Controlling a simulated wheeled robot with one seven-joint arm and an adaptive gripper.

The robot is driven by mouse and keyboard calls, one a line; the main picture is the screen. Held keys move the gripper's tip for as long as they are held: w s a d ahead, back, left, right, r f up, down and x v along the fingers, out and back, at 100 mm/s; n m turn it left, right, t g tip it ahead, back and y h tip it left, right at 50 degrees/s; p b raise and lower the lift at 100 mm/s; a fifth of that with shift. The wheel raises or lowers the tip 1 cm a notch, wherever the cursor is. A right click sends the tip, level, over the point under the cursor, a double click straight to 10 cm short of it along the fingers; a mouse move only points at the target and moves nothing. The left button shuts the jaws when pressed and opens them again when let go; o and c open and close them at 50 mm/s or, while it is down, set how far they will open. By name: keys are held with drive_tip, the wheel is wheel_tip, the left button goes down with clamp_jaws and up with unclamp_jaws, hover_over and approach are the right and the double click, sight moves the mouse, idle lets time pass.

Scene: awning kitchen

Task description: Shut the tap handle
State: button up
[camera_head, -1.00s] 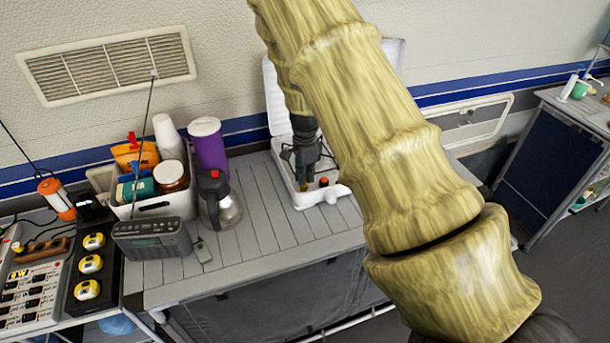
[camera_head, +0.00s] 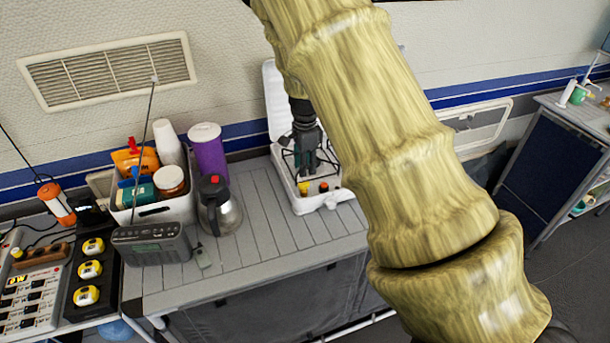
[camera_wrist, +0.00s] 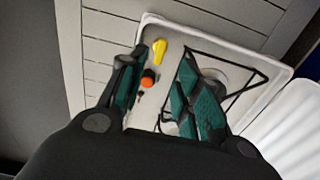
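A white camping stove (camera_head: 306,208) stands on the slatted counter with its lid up. At its front edge are a yellow tap handle (camera_head: 304,188) and an orange-red knob (camera_head: 323,187). In the wrist view the yellow handle (camera_wrist: 158,47) and the orange-red knob (camera_wrist: 148,78) lie between the lines of my two fingers. My gripper (camera_head: 307,170) hangs over the stove, behind the yellow handle in the head view. In the wrist view my gripper (camera_wrist: 163,58) has its fingers apart with nothing held. Whether a finger touches the handle cannot be told.
A black wire pot rack (camera_wrist: 245,85) covers the stove's burner. The slats between jug and stove are clear.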

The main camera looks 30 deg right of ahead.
drive_tip(key=shift+r, duration=2.6)
